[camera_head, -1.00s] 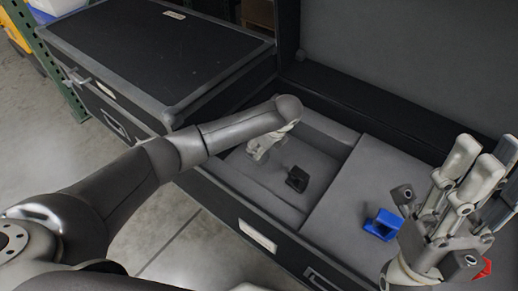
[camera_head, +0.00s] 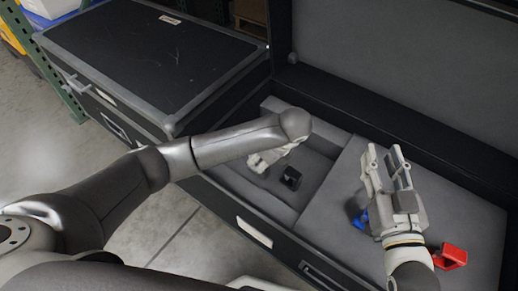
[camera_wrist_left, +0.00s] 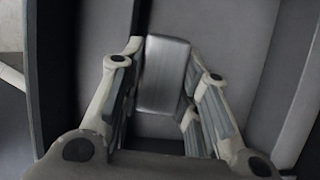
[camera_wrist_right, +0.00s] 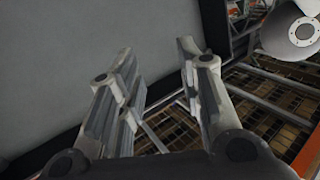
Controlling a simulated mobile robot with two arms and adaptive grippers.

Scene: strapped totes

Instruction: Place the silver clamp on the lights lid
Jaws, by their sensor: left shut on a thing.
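The silver clamp (camera_wrist_left: 163,75) shows as a metallic block between the fingers of my left gripper (camera_wrist_left: 160,92) in the left wrist view, which is shut on it. In the head view my left gripper (camera_head: 268,160) is low inside the open case's left compartment; the clamp is not clear there. The closed black case (camera_head: 155,55) on the left has a flat lid with a small label too small to read, so I cannot tell whether it is the lights lid. My right gripper (camera_head: 388,165) is open and empty above the right part of the open case.
A black clamp (camera_head: 291,178) lies in the left compartment, close to my left gripper. A blue clamp (camera_head: 361,219), partly hidden by my right gripper, and a red clamp (camera_head: 450,256) lie on the grey panel (camera_head: 330,205). The closed case's lid is bare.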

